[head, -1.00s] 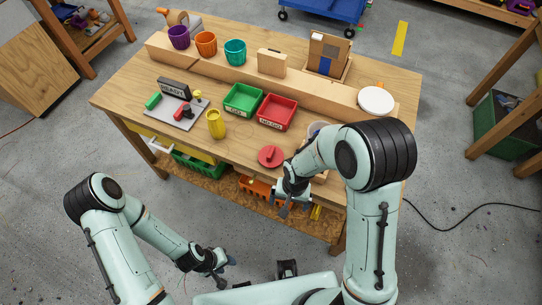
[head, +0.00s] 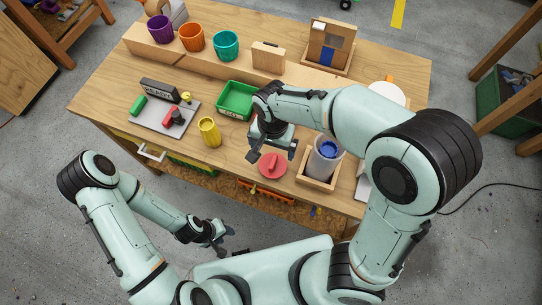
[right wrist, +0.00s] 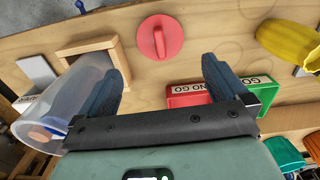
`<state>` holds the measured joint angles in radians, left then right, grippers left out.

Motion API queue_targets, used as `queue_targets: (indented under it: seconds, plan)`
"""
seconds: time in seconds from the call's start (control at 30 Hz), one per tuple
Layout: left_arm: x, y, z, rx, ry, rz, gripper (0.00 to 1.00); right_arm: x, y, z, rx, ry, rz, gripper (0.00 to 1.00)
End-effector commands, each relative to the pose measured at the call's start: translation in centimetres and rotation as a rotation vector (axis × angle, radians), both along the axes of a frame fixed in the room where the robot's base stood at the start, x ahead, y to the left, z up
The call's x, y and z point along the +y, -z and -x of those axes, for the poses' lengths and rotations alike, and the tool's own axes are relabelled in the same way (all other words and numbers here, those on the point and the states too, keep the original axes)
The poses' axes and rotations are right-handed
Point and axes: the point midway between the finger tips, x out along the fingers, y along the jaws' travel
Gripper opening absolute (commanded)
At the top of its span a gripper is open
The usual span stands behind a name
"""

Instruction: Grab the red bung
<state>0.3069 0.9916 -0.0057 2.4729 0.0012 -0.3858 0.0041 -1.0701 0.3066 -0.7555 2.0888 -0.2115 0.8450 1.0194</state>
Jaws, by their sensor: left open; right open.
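The red bung (head: 272,165), a round disc with a raised grip bar, lies on the wooden table near its front edge. It also shows in the right wrist view (right wrist: 160,38), beyond and between my fingertips. My right gripper (head: 273,153) is open and empty, above the table just behind the bung in the head view. Its two dark fingers show in the right wrist view (right wrist: 160,85), apart from the bung. My left gripper (head: 222,243) is open and empty, low in front of the table.
A clear cylinder with a blue part (head: 326,155) stands in a wooden tray right of the bung. The green bin (head: 232,113) is behind; the red NO GO bin (right wrist: 188,101) is mostly hidden by my right arm in the head view.

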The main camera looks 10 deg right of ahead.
Motion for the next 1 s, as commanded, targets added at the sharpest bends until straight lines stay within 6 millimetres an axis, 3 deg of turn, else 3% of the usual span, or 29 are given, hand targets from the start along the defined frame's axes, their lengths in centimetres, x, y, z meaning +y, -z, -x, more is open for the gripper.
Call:
queue_targets:
  seconds: [0.1, 0.3, 0.5, 0.8, 1.0]
  plan:
    - [0.0, 1.0, 0.9, 0.011, 0.000, 0.000, 0.43, -0.1, 3.0, 0.3, 0.009, 0.001, 0.005, 1.00]
    - [0.0, 1.8, 1.5, 0.018, 0.000, 0.000, 0.43, -0.1, 6.0, 0.2, 0.006, 0.002, 0.003, 1.00]
    - [0.0, 2.0, 1.7, 0.019, 0.000, 0.000, 0.43, -0.1, 7.2, -0.1, 0.004, 0.001, 0.002, 1.00]
    - [0.0, 2.9, 2.3, 0.026, -0.001, 0.000, 0.43, -0.4, 11.4, -0.7, 0.004, 0.001, 0.002, 1.00]
    - [0.0, 2.9, 2.3, 0.027, 0.000, 0.000, 0.43, -0.3, 11.8, -0.8, 0.001, 0.000, 0.001, 1.00]
